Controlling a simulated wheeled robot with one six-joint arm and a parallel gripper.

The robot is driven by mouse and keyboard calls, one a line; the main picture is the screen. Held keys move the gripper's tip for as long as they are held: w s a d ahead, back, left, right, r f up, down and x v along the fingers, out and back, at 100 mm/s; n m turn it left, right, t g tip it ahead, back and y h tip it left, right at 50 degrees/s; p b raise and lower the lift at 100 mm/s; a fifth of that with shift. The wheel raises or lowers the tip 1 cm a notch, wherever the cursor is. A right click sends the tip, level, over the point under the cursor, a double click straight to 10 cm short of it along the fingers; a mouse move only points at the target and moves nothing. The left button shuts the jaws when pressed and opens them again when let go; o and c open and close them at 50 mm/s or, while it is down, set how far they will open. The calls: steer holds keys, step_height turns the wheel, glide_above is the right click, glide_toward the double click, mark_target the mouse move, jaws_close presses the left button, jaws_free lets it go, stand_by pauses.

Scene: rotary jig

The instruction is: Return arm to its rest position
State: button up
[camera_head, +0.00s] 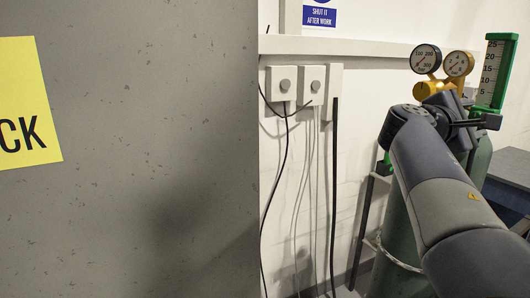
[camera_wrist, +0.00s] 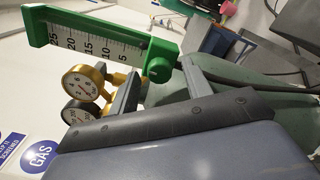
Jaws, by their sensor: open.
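My arm reaches from the lower right toward the gas cylinder (camera_head: 396,255) in the head view. My gripper (camera_wrist: 161,64) is open in the wrist view, with its two fingers spread on either side of the green flowmeter's round knob (camera_wrist: 159,70). I cannot tell whether a finger touches the knob. The green flowmeter (camera_head: 497,72) with its white scale stands upright just beyond the gripper in the head view. Two round gauges (camera_head: 425,59) on a brass regulator (camera_head: 434,89) sit to its left. The gripper's fingertips are hard to make out in the head view.
A large grey panel (camera_head: 140,180) with a yellow sign fills the left of the head view. Wall boxes (camera_head: 281,84) with hanging cables are behind. A blue table (camera_head: 510,175) stands at the right. A round blue GAS sign (camera_wrist: 40,156) shows in the wrist view.

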steer(key=n+p, duration=0.1)
steer(key=n, duration=0.1)
steer(key=n+p, duration=0.1)
steer(key=p, duration=0.1)
steer(key=shift+r+n, duration=0.2)
steer(key=shift+n, duration=0.2)
steer(key=shift+f+n+p, duration=0.2)
steer(key=shift+n+p, duration=0.2)
steer(key=shift+n, duration=0.2)
